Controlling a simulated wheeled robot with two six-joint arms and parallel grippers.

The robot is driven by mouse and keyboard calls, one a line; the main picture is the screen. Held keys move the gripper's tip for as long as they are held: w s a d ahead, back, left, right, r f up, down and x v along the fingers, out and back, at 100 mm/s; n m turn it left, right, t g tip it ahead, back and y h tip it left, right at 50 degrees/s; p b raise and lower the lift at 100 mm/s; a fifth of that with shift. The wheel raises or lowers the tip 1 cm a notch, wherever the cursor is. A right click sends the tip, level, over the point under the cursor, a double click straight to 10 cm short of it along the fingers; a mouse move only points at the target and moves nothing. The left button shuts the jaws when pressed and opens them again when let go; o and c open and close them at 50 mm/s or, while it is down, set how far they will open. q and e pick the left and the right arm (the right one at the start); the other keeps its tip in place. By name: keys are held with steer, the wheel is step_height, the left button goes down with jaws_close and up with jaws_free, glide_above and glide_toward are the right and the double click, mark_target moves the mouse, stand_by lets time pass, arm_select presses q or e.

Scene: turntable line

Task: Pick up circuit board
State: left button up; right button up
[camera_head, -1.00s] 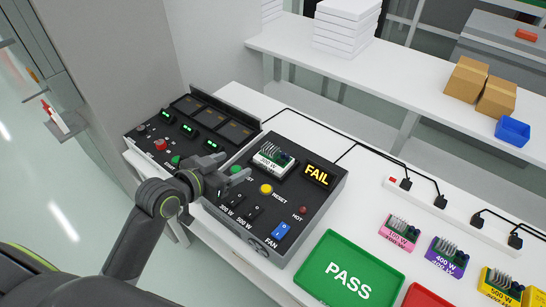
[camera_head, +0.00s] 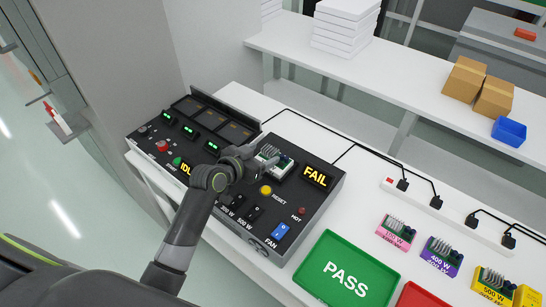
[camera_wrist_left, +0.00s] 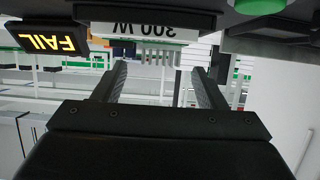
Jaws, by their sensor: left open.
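The circuit board (camera_head: 284,167), green with grey fins and dark parts, sits in the white socket of the dark test station. In the left wrist view the fins of the board (camera_wrist_left: 158,55) show upside down with a label reading 300 W. My left gripper (camera_head: 256,158) is open beside the board's left side in the head view, its fingers partly covering it. In the left wrist view the fingers (camera_wrist_left: 158,85) point toward the board, one on each side of the fins, with a gap between. My right gripper is not in view.
The station's display (camera_head: 316,176) reads FAIL. A green PASS tray (camera_head: 322,292) and part of a red tray (camera_head: 416,296) lie at the front. Boards in pink (camera_head: 396,231), purple (camera_head: 441,256) and yellow (camera_head: 491,285) holders stand to the right.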

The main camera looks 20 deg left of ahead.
arm_select(q)
steer(key=shift+x, duration=0.9)
steer(key=c, duration=1.3)
